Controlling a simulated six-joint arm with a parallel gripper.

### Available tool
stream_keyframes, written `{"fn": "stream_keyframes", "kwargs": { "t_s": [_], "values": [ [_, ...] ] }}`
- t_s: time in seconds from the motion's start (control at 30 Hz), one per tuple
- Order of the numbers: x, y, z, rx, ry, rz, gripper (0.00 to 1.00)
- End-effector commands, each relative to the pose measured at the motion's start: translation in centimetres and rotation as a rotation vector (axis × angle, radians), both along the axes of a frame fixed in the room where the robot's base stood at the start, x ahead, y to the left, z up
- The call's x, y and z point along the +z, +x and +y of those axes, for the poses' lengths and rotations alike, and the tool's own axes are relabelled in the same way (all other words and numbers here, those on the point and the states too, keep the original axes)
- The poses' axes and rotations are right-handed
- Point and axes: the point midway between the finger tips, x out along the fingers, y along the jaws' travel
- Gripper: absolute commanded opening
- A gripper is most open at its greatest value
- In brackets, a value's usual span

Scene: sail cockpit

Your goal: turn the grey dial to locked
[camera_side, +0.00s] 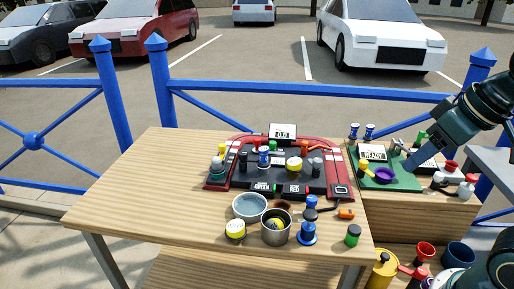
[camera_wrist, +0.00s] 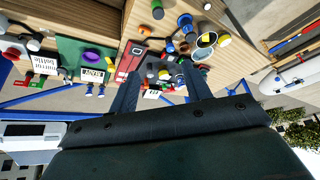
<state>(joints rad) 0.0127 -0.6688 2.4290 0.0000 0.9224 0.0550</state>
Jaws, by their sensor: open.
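No grey dial or locked mark can be made out for certain at this size. A small dark grey upright piece (camera_side: 317,163) on the right of the black board (camera_side: 230,183) may be the dial. In the wrist view, grey pieces stand between my fingertips, too small to identify. My gripper (camera_wrist: 162,88) is open and empty, its two dark fingers spread apart. In the side view my gripper (camera_side: 411,166) is at the right, by the right edge of the green board (camera_side: 400,183), apart from the black board.
The green board carries a purple ring (camera_side: 385,175) and a READY sign (camera_side: 374,153). A display (camera_side: 282,131) stands behind the black board. A bowl (camera_side: 249,206), metal pot (camera_side: 276,226) and small colored pieces crowd the front. The table's left side (camera_side: 140,190) is clear. Blue railings (camera_side: 300,88) run behind.

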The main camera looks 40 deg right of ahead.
Motion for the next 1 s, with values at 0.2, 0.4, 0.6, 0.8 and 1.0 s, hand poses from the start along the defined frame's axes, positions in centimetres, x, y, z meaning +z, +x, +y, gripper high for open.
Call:
{"fn": "stream_keyframes", "kwargs": {
  "t_s": [0.2, 0.4, 0.6, 0.8, 1.0],
  "values": [
    [1.5, 3.7, -0.6, -0.112, 0.042, 0.059, 0.49],
    [2.5, 7.6, -1.4, -0.232, 0.082, 0.116, 0.49],
    [2.7, 11.7, -2.4, -0.353, 0.118, 0.172, 0.49],
    [2.2, 15.8, -3.6, -0.477, 0.150, 0.227, 0.49],
    [0.9, 19.9, -5.0, -0.602, 0.176, 0.279, 0.49]
  ]
}}
